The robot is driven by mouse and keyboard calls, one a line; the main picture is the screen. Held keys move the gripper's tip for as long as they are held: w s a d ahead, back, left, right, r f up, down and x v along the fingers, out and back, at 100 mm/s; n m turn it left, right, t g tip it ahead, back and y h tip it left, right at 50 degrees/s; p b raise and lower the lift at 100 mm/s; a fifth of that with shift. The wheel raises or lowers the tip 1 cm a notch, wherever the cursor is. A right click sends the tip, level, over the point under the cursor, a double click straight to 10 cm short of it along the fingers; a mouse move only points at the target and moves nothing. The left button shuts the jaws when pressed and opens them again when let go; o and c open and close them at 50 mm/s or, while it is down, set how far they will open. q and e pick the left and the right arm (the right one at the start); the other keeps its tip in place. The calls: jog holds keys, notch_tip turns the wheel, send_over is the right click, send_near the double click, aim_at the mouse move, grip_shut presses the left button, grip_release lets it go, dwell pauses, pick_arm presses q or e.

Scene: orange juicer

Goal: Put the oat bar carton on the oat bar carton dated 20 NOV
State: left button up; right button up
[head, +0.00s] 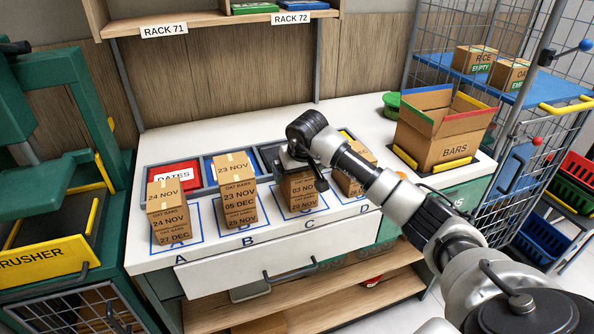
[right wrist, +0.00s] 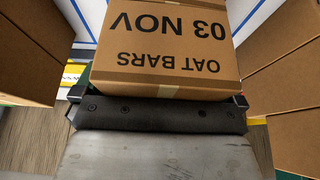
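The oat bar carton dated 03 NOV (head: 299,189) tops the stack on square C, above a carton that seems to read 29 NOV (head: 302,206). My right gripper (head: 305,176) is down at the 03 NOV carton, one finger along its right side. In the right wrist view the 03 NOV carton (right wrist: 165,45) fills the space ahead of the gripper (right wrist: 158,102), its print upside down. Whether the fingers press on it is hidden. I can read no 20 NOV label; my arm partly covers the carton on square D (head: 350,183). My left gripper is out of view.
Stacks stand on square A, topped by a 24 NOV carton (head: 168,194), and square B, topped by a 23 NOV carton (head: 235,169). Trays lie behind, one red marked DATES (head: 174,175). An open BARS box (head: 440,145) is at right.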

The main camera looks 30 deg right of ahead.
jog(key=shift+r, duration=0.25)
jog(key=shift+s+r, duration=0.15)
jog(key=shift+r, duration=0.2)
jog(key=b+v, duration=0.1)
jog(key=v, duration=1)
